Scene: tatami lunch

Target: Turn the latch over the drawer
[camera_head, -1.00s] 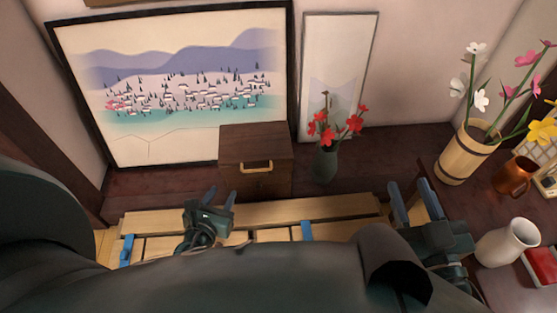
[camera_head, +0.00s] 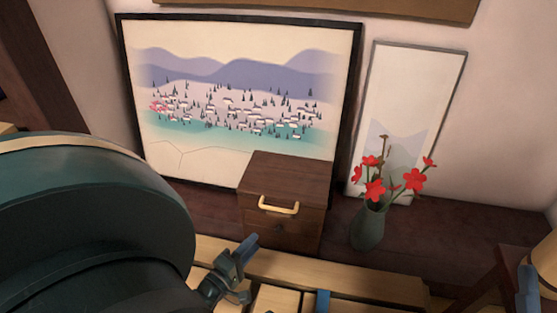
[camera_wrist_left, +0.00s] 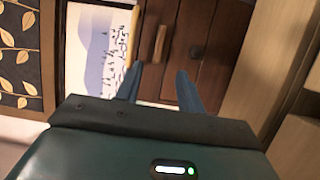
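A small dark-brown wooden cabinet (camera_head: 290,177) stands against the wall. A pale yellowish bar (camera_head: 279,206), which looks like the latch, lies roughly level across its upper front. A blue finger of my right gripper (camera_head: 527,285) shows at the lower right; the rest is mostly hidden.
A dark vase with red flowers (camera_head: 367,226) stands close to the cabinet's right. A large framed landscape (camera_head: 235,100) and a narrow panel (camera_head: 412,100) lean behind. A light wooden slatted surface (camera_head: 340,275) lies in front. My left arm covers the lower left.

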